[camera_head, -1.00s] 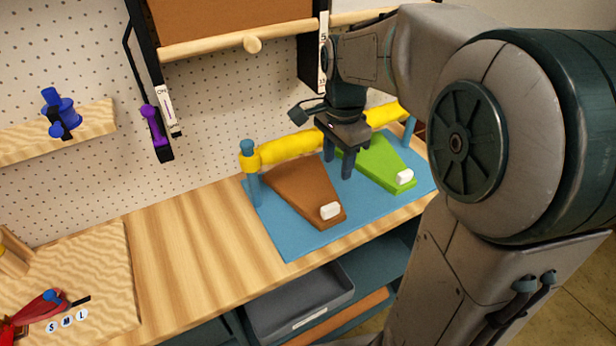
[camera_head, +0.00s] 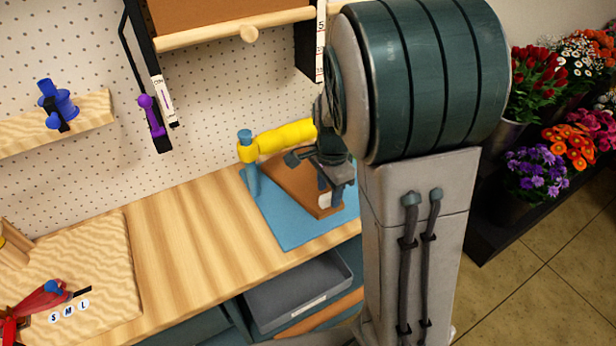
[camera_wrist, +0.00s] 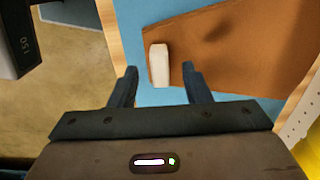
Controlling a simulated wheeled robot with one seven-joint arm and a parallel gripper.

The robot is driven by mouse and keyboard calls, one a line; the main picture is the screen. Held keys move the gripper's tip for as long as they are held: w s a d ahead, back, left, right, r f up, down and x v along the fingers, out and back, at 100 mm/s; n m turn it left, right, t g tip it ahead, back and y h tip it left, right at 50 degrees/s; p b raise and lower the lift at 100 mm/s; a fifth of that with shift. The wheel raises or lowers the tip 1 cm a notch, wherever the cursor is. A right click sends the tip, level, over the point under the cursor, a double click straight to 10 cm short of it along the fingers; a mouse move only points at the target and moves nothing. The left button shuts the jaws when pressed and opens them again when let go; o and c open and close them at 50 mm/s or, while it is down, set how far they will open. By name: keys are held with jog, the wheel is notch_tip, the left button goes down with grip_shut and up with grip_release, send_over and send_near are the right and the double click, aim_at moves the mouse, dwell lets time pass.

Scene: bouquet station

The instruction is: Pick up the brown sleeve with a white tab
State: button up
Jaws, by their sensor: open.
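The brown sleeve (camera_head: 292,184) lies on the blue mat (camera_head: 270,217), partly hidden by my gripper in the head view. In the wrist view the brown sleeve (camera_wrist: 245,50) fills the upper right, and its white tab (camera_wrist: 159,64) stands near its left end. In the head view the white tab (camera_head: 323,199) shows beside my fingers. My gripper (camera_head: 330,190) is open and low by the tab end. In the wrist view the fingertips of my gripper (camera_wrist: 160,76) sit on either side of the tab, with gaps showing. Contact cannot be told.
A yellow roll (camera_head: 285,138) on a blue post stands behind the sleeve. A grey drawer tray (camera_head: 300,290) is below the table edge. Flower buckets (camera_head: 535,165) stand at the right.

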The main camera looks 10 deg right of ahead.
jog(key=shift+f, duration=0.55)
grip_shut()
jog(key=shift+r, duration=0.1)
